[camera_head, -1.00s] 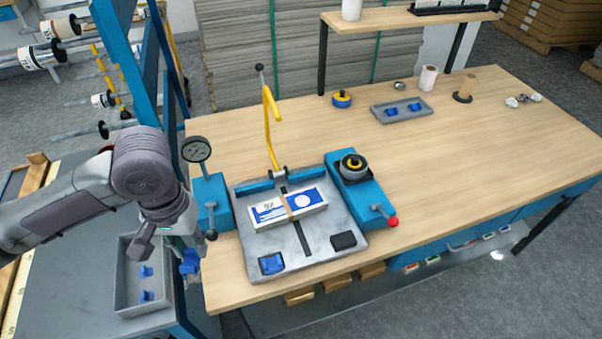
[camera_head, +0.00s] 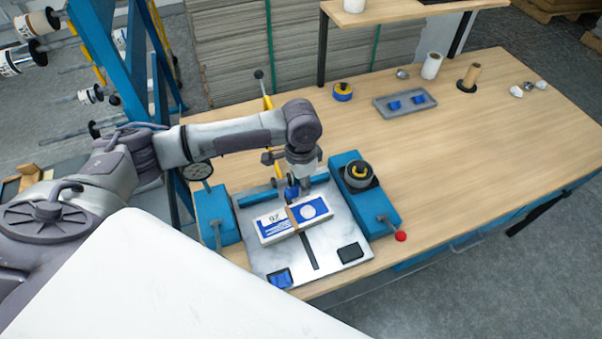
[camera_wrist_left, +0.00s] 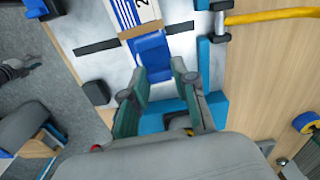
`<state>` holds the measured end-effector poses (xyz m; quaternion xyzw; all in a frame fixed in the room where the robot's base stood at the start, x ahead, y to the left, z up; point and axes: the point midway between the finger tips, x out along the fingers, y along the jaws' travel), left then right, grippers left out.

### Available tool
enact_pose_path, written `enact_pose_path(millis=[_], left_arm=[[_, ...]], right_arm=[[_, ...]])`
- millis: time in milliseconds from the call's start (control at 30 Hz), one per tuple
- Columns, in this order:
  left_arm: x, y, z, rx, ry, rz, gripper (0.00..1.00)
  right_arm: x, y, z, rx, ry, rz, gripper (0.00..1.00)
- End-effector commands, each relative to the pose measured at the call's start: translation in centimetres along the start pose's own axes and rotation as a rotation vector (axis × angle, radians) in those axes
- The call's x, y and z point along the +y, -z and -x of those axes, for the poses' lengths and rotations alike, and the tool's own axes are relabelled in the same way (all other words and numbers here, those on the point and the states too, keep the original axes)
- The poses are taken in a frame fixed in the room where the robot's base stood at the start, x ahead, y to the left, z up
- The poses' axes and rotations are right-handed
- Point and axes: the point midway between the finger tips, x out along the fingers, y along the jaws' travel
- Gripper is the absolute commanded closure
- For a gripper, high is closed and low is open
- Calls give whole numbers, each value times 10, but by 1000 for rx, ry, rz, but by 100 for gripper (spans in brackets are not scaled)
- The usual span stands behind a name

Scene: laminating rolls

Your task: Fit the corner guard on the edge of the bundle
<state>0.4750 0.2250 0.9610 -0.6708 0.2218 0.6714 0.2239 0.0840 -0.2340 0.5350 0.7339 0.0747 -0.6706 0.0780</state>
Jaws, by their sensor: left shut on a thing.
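The bundle (camera_head: 283,222) is a flat white and blue pack with a brown strap across it, lying on the grey plate (camera_head: 340,225). It also shows at the top of the left wrist view (camera_wrist_left: 128,12). My left gripper (camera_head: 292,192) is over the far side of the bundle, fingers down. It is shut on a blue corner guard (camera_wrist_left: 151,52), which sits between the fingertips (camera_wrist_left: 155,88) right beside the strapped edge. I cannot tell whether the guard touches the bundle. My right gripper is not in view.
A grey tray (camera_head: 425,110) holds blue guards. The table's right side is mostly clear.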

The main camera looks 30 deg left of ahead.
Motion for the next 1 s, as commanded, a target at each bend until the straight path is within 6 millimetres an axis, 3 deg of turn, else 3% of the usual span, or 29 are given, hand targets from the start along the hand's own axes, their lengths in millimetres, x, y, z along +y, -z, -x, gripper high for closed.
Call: enact_pose_path(millis=[367,1000], left_arm=[[-9,-1,-17,3,0,-82,89],[-7,-1,-56,3,0,-79,89]], right_arm=[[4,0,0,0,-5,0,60],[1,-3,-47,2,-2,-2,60]])
